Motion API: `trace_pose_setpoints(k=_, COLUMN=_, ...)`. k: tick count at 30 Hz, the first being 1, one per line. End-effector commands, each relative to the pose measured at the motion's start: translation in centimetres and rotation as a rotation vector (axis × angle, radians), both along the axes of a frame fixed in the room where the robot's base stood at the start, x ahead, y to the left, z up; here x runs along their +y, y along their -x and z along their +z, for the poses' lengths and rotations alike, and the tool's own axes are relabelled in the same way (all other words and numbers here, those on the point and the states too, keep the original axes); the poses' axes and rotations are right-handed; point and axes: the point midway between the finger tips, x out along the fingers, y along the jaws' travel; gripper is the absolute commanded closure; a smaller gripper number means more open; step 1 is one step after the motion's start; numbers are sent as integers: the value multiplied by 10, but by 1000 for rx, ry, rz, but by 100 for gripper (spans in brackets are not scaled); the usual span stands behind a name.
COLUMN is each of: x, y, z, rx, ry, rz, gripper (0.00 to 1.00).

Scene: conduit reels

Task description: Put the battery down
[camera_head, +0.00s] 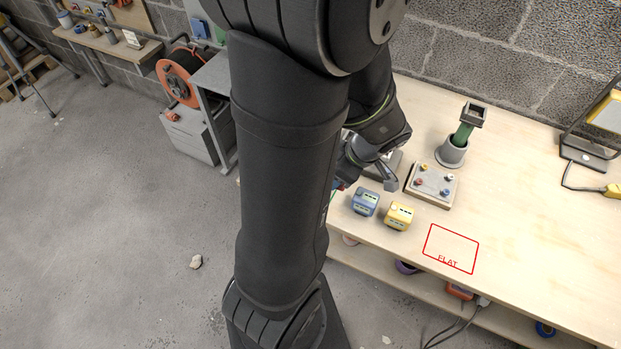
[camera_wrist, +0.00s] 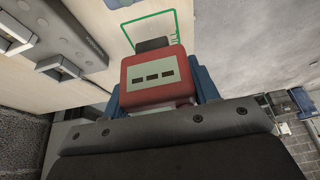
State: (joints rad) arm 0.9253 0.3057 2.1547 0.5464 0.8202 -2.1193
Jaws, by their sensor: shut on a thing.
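In the wrist view a red battery (camera_wrist: 153,66) with a pale label and dark contact slots sits between the blue fingers of my gripper (camera_wrist: 160,88), which is shut on it. Beyond it, a green outlined area (camera_wrist: 180,22) is marked on the pale bench top. The battery appears above the bench; the exact gap is unclear. In the head view my arm hides the gripper and most of the battery. A blue battery (camera_head: 364,203) and a yellow battery (camera_head: 399,215) stand on the bench, left of a red outlined area marked FLAT (camera_head: 450,249).
A lamp (camera_head: 586,150) is at the right. The bench's right front is clear. A grey device (camera_wrist: 60,50) lies left in the wrist view.

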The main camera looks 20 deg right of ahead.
Motion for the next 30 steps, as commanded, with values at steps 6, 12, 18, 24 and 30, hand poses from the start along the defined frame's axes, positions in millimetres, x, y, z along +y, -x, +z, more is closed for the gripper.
trace_pose_setpoints(k=6, x=24, y=-34, z=-25, rx=3, ry=-3, rz=4, gripper=67)
trace_pose_setpoints(k=12, x=40, y=-60, z=-43, rx=1, ry=0, rz=0, gripper=67)
trace_pose_setpoints(k=18, x=45, y=-68, z=-51, rx=1, ry=1, rz=-3, gripper=67)
trace_pose_setpoints(k=24, x=46, y=-67, z=-73, rx=4, ry=-2, rz=-5, gripper=67)
trace_pose_setpoints(k=30, x=45, y=-67, z=-88, rx=3, ry=0, rz=-4, gripper=67)
